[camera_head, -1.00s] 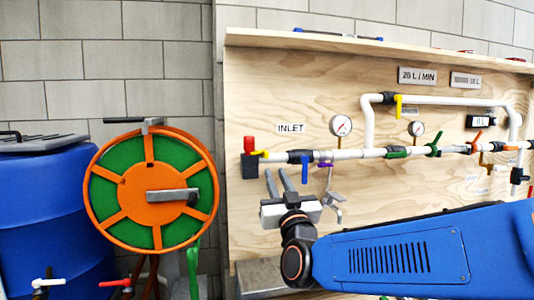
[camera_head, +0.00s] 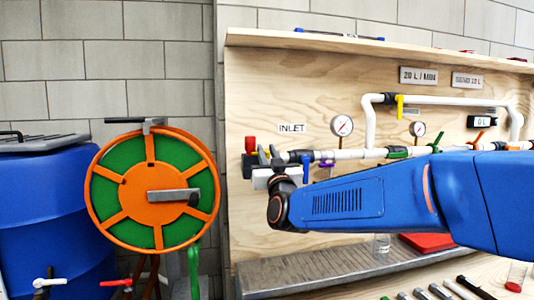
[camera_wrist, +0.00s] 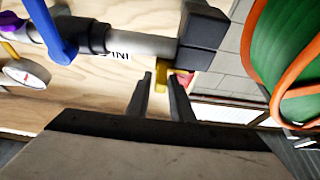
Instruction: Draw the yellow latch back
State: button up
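The yellow latch (camera_wrist: 161,80) shows in the wrist view beside the dark inlet block (camera_wrist: 203,40), between the tips of my gripper (camera_wrist: 160,84). The two fingers stand apart, with the latch in the gap; I see no clear contact. A small red part (camera_wrist: 185,79) shows behind the right finger in the wrist view.
A blue lever (camera_head: 306,168) hangs from the pipe just right of my gripper; it also shows in the wrist view (camera_wrist: 50,30). Gauges (camera_head: 342,125) sit above the pipe. An orange and green hose reel (camera_head: 152,190) stands to the left. A grey ledge (camera_head: 330,268) runs below.

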grip_shut()
jog(key=shift+w+d, duration=0.15)
jog(key=shift+d, duration=0.4)
jog(key=shift+w+d, duration=0.15)
jog(key=shift+d, duration=0.4)
jog(key=shift+c, duration=0.4)
grip_release()
jog(key=shift+o, duration=0.4)
jog(key=shift+d, duration=0.15)
